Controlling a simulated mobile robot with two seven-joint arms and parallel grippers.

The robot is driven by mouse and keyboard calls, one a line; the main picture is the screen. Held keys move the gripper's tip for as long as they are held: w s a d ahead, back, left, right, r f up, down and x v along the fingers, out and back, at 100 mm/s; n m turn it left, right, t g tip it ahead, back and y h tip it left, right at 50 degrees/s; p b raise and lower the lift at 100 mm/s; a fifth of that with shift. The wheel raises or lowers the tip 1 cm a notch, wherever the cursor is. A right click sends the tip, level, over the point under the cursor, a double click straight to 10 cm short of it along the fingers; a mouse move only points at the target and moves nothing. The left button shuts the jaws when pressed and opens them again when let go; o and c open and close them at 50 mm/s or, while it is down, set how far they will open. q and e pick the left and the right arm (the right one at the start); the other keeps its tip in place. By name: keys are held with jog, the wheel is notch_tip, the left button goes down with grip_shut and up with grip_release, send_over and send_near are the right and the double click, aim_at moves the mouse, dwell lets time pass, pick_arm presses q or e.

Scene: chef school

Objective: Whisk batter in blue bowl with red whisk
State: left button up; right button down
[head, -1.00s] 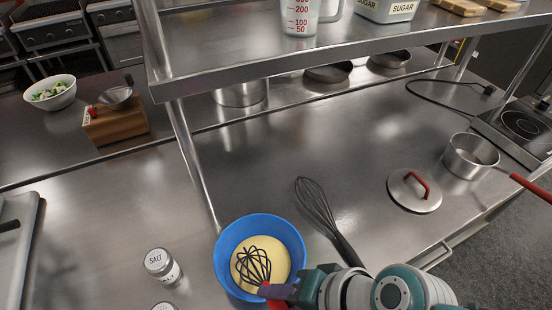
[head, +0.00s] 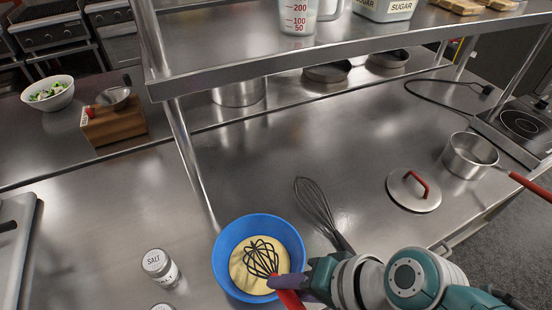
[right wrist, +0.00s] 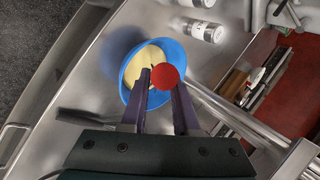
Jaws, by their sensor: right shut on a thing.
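The blue bowl (head: 224,272) stands on the steel counter at the lower middle of the head view, with pale yellow batter (head: 240,272) in it. The red whisk (head: 288,297) has a red handle and a black wire head, which is in the bowl at the batter. My right gripper (head: 283,284) is shut on the red handle at the bowl's right front edge. In the right wrist view the round red handle end (right wrist: 165,77) shows between the fingers, over the blue bowl (right wrist: 127,72). The left gripper is not in view.
A black whisk (head: 315,203) lies right of the bowl, close to my right arm. A salt shaker (head: 160,265) stands left of the bowl. A pot lid (head: 413,191) and a saucepan (head: 468,155) are farther right. A steel shelf (head: 340,52) hangs over the counter's back.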

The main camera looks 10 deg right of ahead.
notch_tip(320, 180, up, 11)
jog(key=p, duration=1)
jog(key=shift+f, duration=0.2)
